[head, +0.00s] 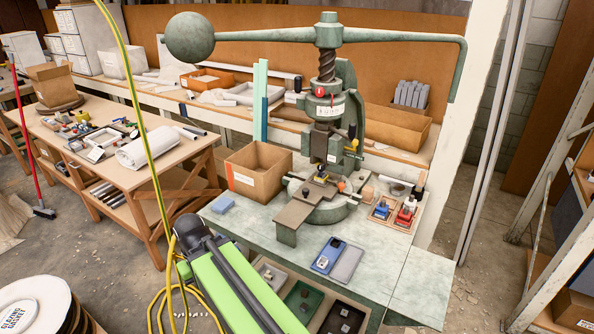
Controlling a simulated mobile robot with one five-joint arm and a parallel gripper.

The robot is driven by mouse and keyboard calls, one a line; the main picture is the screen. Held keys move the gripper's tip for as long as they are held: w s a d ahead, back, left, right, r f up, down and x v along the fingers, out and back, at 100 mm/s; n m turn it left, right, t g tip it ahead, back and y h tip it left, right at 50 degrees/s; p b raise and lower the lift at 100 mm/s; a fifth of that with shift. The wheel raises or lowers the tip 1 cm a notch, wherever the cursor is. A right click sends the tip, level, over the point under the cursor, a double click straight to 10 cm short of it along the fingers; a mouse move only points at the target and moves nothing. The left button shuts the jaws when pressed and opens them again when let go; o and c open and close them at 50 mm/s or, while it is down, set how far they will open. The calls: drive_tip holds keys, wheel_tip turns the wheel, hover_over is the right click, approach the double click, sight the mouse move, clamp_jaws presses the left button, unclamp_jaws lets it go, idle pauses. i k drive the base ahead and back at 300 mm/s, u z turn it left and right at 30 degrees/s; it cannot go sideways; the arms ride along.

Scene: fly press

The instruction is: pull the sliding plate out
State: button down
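The green fly press (325,110) stands on the pale green bench, its ball-weighted lever across the top. A flat grey-brown plate (293,215), which looks like the sliding plate, sticks out from the press bed toward the front left. Its front end is bent down over the bench. Its rear part runs in under the ram, where small fittings and an orange knob (341,186) partly hide it. My green and black arm shows at the bottom, left of and in front of the plate, apart from it in the picture. No gripper fingers show.
A blue tray (328,256) lies front right. A wooden tray (393,212) with red and blue items sits at right. Bench around the plate's front end is clear.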

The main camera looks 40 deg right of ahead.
sight(311, 193)
drive_tip(key=z, duration=1.25)
drive_tip(key=k, duration=1.35)
drive_tip(key=u, duration=0.2)
drive_tip(key=i, duration=0.7)
drive_tip(key=u, duration=0.9)
drive_tip(key=i, duration=1.35)
drive_tip(key=z, duration=0.25)
